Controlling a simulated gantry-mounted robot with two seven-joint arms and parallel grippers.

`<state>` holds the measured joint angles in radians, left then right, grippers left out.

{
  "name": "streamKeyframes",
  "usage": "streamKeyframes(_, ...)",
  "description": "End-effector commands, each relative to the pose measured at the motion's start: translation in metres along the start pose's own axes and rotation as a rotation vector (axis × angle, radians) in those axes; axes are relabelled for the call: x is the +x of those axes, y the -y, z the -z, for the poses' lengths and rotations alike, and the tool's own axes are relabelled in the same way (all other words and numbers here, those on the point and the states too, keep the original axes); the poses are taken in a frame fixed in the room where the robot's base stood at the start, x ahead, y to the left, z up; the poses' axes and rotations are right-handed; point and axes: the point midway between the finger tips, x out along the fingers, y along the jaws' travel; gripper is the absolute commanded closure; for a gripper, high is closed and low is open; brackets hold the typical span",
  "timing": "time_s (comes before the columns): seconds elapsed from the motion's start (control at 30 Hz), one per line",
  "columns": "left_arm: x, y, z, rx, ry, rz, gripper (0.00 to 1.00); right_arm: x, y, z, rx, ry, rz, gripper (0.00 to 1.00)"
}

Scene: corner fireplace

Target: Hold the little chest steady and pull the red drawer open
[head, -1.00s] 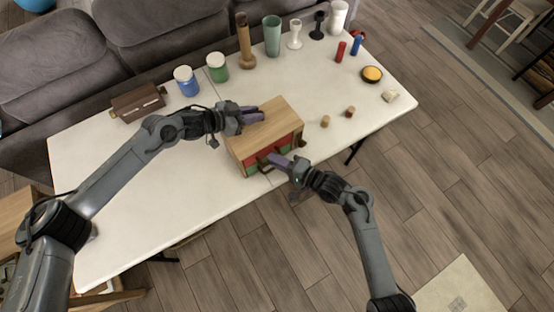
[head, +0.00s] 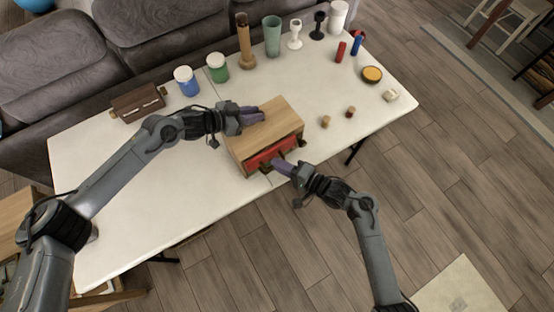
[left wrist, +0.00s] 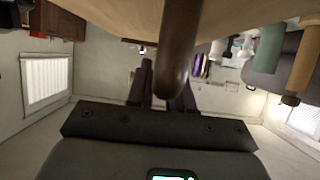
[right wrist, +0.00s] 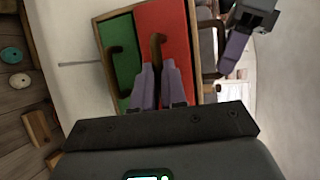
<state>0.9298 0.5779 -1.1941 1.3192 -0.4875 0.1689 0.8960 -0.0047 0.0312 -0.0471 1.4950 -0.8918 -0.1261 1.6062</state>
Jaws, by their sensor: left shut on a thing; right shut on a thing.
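The little wooden chest (head: 270,118) stands on the white table. Its red drawer (head: 272,152) sticks out partway at the front, and its red face also shows in the right wrist view (right wrist: 177,25). A green drawer (right wrist: 121,60) with a dark handle lies beside it in that view. My right gripper (head: 276,162) is shut on the red drawer's brown handle (right wrist: 157,45). My left gripper (head: 260,114) is at the chest's upper left side, shut on a dark brown handle (left wrist: 182,50); the exact contact is partly hidden.
Jars (head: 218,68), vases and candlesticks stand along the back edge near the sofa (head: 160,35). A brown box (head: 138,103) sits back left. Two small wooden pieces (head: 326,121) and an orange-topped dish (head: 372,74) lie to the right. The table's left part is clear.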

Motion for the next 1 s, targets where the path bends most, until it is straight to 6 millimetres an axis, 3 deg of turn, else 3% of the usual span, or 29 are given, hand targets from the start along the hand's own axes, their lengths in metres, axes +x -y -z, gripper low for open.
streamKeyframes(0.1,-0.001,0.002,-0.002,0.0,0.004,0.005,1.0,-0.028,-0.008,-0.01,-0.002,-0.004,-0.004,1.0)
streamKeyframes(0.23,-0.001,0.002,-0.002,-0.001,0.004,0.005,1.0,-0.048,-0.013,-0.018,-0.001,-0.004,-0.004,1.0)
streamKeyframes(0.6,-0.001,0.002,-0.002,-0.001,0.004,0.004,1.0,-0.056,-0.013,-0.02,-0.001,-0.006,-0.002,1.0)
streamKeyframes(0.63,-0.001,0.002,-0.002,-0.001,0.004,0.004,1.0,-0.056,-0.013,-0.02,-0.001,-0.006,-0.002,0.87)
streamKeyframes(0.8,-0.001,0.002,-0.002,-0.001,0.004,0.004,1.0,-0.055,-0.013,-0.021,-0.001,-0.004,-0.002,0.62)
streamKeyframes(1.0,-0.001,0.002,-0.002,-0.001,0.004,0.004,1.0,-0.055,-0.013,-0.022,-0.001,-0.002,-0.001,0.62)
